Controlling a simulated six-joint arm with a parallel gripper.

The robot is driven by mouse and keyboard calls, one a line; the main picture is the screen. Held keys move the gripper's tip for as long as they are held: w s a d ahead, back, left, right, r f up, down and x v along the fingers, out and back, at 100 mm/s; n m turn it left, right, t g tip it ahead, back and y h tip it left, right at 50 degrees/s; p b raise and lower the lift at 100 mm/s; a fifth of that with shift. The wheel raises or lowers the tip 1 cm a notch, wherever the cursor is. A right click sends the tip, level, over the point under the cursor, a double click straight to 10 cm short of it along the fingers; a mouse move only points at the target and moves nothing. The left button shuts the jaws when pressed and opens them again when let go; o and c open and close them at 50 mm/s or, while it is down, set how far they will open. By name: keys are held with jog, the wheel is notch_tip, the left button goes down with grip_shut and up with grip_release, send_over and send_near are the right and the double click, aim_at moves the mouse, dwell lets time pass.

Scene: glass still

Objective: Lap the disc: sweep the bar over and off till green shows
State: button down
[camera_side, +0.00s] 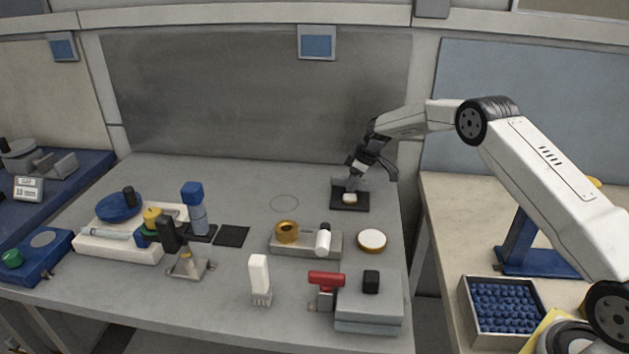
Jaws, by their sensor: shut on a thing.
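My gripper (354,175) is at the back right of the bench, pointing down over a black square pad (361,206). It is shut on a small grey piece, which looks like the bar (346,185). A small cream piece (349,198), perhaps the disc, sits on the pad just below the grips. I cannot tell whether the bar touches it. No green shows at the pad. A round cream-topped disc with a brown rim (372,241) lies in front of the pad.
A grey block with a brass ring (287,231) and white cylinder stands left of the round disc. A grey box (369,309) with a red-handled clamp (326,280) and a white upright piece (259,276) stand at the front. Left are a blue-capped bottle (195,208) and white tray (120,246).

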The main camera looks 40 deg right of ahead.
jog(key=shift+m, duration=0.6)
jog(key=shift+m+t+h, duration=0.3)
jog(key=shift+m+h, duration=0.3)
jog(key=shift+m, duration=0.6)
jog(key=m+h, duration=0.1)
jog(key=m, duration=0.2)
jog(key=shift+m, duration=0.3)
jog(key=m+h, duration=0.1)
jog(key=m, duration=0.2)
jog(key=shift+m+h, duration=0.3)
jog(key=shift+h, duration=0.1)
jog(key=shift+m+h, duration=0.7)
jog(key=shift+m, duration=1.1)
jog(key=shift+g, duration=0.4)
jog(key=c, duration=0.5)
grip_release()
